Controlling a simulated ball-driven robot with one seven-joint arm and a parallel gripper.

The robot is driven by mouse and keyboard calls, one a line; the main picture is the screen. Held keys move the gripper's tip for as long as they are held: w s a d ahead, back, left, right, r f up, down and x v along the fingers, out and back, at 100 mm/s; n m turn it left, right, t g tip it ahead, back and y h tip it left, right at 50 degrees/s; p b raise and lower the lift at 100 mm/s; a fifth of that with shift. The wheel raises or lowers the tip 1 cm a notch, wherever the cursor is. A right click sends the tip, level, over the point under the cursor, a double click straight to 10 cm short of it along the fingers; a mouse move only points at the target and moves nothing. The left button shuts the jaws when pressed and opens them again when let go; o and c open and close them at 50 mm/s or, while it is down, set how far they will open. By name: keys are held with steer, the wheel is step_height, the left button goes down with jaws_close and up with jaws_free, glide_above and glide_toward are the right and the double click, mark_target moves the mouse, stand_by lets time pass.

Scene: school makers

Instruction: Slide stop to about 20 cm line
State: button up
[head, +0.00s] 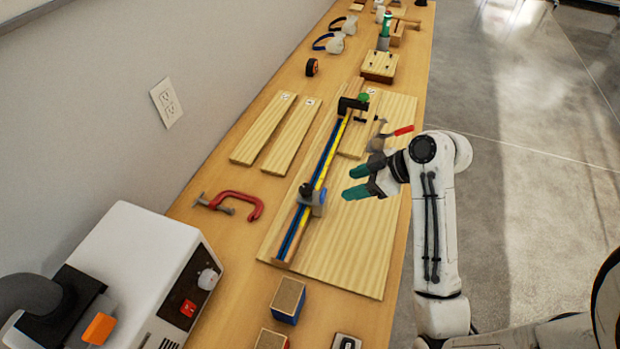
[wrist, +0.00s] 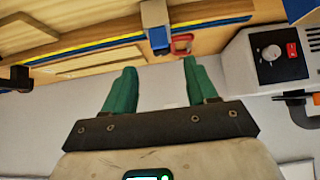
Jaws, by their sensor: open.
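The blue-grey sliding stop (head: 311,198), with a dark knob, sits near the lower end of a long rail with a blue track and a yellow scale strip (head: 325,166). In the wrist view the stop (wrist: 158,28) shows on the rail at the top middle. The scale numbers are too small to read. My gripper (head: 352,182) is open and empty, with green fingers, to the right of the rail and apart from the stop. It also shows in the wrist view (wrist: 158,80).
A red clamp (head: 240,201) lies left of the rail. A white machine (head: 140,262) stands at the lower left. A red-handled tool (head: 402,131) lies beyond my gripper. Pale boards (head: 263,129) lie left. Sanding blocks (head: 288,299) stand near the front.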

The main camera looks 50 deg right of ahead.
mark_target(325, 192)
steer(key=p+x, duration=0.1)
steer(key=x, duration=0.9)
steer(key=shift+w+f, duration=0.2)
steer(key=shift+w, duration=0.15)
steer(key=shift+c, duration=0.3)
jaws_close()
